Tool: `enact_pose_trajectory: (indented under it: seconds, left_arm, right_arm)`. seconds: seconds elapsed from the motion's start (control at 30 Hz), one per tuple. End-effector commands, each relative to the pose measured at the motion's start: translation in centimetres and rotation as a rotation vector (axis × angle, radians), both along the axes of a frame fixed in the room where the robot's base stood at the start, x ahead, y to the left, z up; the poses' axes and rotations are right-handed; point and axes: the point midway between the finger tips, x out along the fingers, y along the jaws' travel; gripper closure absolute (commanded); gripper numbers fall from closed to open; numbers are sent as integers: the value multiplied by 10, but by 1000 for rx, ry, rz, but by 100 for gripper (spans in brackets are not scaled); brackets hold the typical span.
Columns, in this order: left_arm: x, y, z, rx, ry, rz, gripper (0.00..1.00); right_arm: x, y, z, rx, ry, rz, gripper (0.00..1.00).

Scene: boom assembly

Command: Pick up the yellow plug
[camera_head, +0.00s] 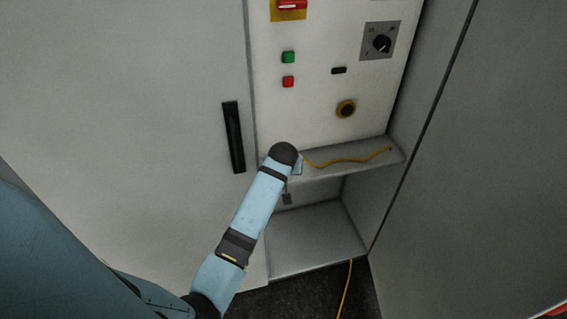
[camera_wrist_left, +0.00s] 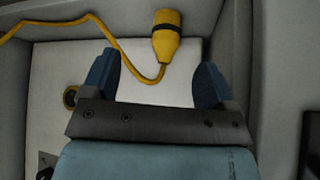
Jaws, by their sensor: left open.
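The yellow plug (camera_wrist_left: 166,40) shows in the left wrist view at the top, with a dark band around it. A yellow cable (camera_wrist_left: 112,45) curves from its lower end and runs off to the left. In the head view the yellow cable (camera_head: 345,161) lies along a grey shelf (camera_head: 378,161); the plug is hidden there behind my left wrist. My left gripper (camera_wrist_left: 157,82) is open and empty. The plug appears beyond the fingertips, within the span between them and nearer the right finger; no contact shows. My right gripper is in neither view.
Above the shelf is a white panel with a yellow-ringed round socket (camera_head: 346,108), a green button (camera_head: 289,57), a red button (camera_head: 288,82) and a dark knob (camera_head: 382,43). A cabinet door with a black handle (camera_head: 233,137) is left; a grey wall (camera_head: 480,170) is right.

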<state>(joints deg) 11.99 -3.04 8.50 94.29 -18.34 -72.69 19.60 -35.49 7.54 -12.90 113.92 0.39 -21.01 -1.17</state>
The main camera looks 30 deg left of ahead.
Motion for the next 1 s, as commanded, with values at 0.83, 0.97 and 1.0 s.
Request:
enact_pose_trajectory:
  seconds: [0.83,0.97,1.0]
  left_arm:
    - [65,40,-29,-81,67,163,20]
    - [69,44,-37,-81,67,163,20]
    - [70,46,-41,-81,69,164,20]
  right_arm:
    - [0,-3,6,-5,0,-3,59]
    - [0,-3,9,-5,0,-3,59]
    - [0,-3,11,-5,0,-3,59]
